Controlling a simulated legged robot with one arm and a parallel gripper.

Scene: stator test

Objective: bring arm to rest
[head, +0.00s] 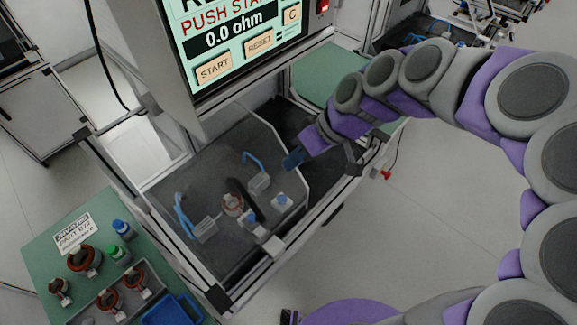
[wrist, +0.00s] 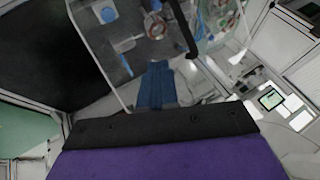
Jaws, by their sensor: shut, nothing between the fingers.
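My gripper (head: 293,160) has blue fingertips and is at the end of my grey and purple arm. In the head view it hangs over the right side of the test bench, near the edge of a clear panel. It is shut and empty. In the wrist view the blue fingers (wrist: 157,86) are together and point toward the clear panel. A stator (head: 233,204) with a copper-coloured ring sits in the test fixture, left of my gripper and apart from it. The fixture also shows blue-handled clamps (head: 181,215).
A test screen (head: 240,42) reading 0.0 ohm stands above the bench. A green table (head: 40,262) at lower left holds several stators, small bottles (head: 122,229) and a blue bin (head: 172,312). A red knob (head: 387,175) sits at the bench's right edge. Floor at right is clear.

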